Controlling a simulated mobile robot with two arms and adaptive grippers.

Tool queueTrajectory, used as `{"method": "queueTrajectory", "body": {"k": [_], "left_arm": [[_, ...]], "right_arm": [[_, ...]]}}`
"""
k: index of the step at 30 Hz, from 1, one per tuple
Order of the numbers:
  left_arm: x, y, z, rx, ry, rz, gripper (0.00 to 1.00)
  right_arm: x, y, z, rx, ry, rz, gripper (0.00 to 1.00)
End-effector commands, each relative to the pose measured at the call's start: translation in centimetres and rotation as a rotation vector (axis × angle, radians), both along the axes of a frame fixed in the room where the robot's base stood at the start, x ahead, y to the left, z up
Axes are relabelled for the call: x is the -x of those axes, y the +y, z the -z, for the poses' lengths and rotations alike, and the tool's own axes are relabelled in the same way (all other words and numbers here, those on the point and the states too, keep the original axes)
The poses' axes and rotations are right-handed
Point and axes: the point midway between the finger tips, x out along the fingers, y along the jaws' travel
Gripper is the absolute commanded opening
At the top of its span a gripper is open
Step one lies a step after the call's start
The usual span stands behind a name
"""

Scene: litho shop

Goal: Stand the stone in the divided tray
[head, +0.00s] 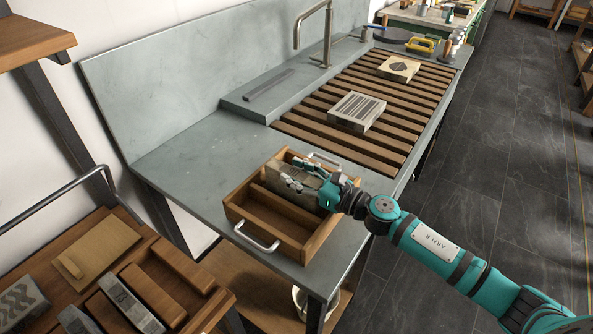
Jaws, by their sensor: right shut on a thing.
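The divided tray (236,213) is a wooden box with metal handles on the grey counter. A grey-beige stone slab (287,190) stands on edge at the tray, along its divider. My right gripper (312,176) reaches in from the right and is shut on the stone near its top. Its fingers hide part of the stone, and I cannot tell whether the stone's lower edge touches the tray floor. The near compartment looks empty. My left gripper is out of view.
A striped stone (357,111) and another patterned stone (398,68) lie on the slatted wooden rack (300,124). A tap (328,38) stands behind it. A wooden cart (100,262) with blocks is at lower left. The counter left of the tray is clear.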

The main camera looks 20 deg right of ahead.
Motion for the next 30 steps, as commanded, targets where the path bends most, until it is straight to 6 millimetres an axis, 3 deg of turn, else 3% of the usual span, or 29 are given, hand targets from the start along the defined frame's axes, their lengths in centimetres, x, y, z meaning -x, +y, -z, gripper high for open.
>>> {"method": "queueTrajectory", "body": {"k": [5,6,10,22,30], "left_arm": [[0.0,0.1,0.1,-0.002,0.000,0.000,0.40],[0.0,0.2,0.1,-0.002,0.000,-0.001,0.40],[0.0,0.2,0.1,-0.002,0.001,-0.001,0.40],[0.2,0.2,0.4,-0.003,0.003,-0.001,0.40],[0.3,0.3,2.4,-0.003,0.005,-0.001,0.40]], "right_arm": [[-0.1,0.0,-0.4,-0.003,-0.009,0.000,0.00],[0.0,0.0,0.1,0.001,0.001,0.000,0.39],[0.0,0.0,0.1,0.001,0.001,0.000,0.56],[0.6,-0.6,0.2,0.002,0.002,0.001,0.57],[5.0,-3.8,0.6,0.005,0.004,-0.001,0.57]]}}
